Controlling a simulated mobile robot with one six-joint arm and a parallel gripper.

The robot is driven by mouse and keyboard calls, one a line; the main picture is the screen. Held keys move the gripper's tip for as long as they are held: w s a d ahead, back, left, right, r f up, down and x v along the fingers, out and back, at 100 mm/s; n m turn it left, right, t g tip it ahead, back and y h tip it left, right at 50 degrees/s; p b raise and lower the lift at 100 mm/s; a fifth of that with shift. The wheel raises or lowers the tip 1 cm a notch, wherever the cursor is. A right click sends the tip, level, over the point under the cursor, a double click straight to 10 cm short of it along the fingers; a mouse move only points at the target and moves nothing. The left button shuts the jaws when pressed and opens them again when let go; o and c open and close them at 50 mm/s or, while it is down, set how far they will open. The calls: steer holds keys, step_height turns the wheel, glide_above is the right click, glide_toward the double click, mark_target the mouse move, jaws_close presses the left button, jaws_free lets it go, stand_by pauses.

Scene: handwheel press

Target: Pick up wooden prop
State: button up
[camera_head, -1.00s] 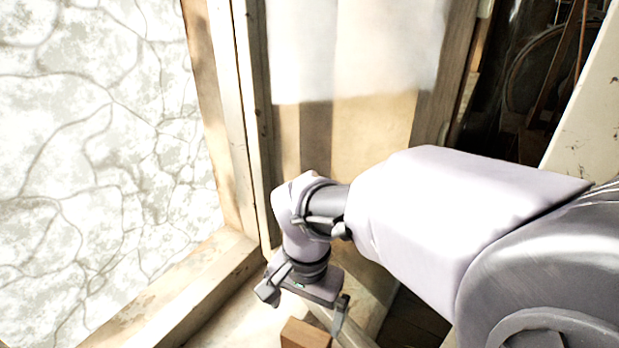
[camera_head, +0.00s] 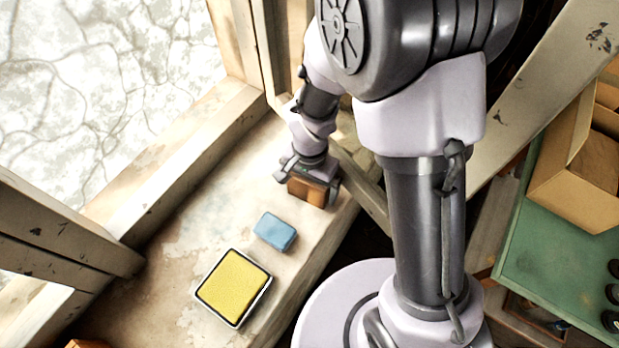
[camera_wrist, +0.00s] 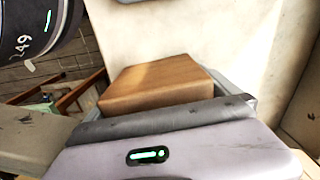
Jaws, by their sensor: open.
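The wooden prop, a small brown block (camera_head: 308,193), sits on the worn pale ledge (camera_head: 185,215) near its right edge. My gripper (camera_head: 309,184) points down over it, open, with one finger at the block's left side and the other at its right. I cannot tell whether the fingers touch it. In the wrist view the block (camera_wrist: 155,82) shows its top and one side just beyond the gripper body, which hides its lower part.
A blue sponge-like block (camera_head: 274,232) and a yellow pad in a dark-rimmed tray (camera_head: 233,288) lie on the ledge nearer me. A window frame (camera_head: 190,128) borders the ledge at left. At right, a green surface (camera_head: 550,262) carries a cardboard box (camera_head: 575,190).

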steer(key=shift+s, duration=0.15)
steer(key=c, duration=1.4)
steer(key=shift+r, duration=0.15)
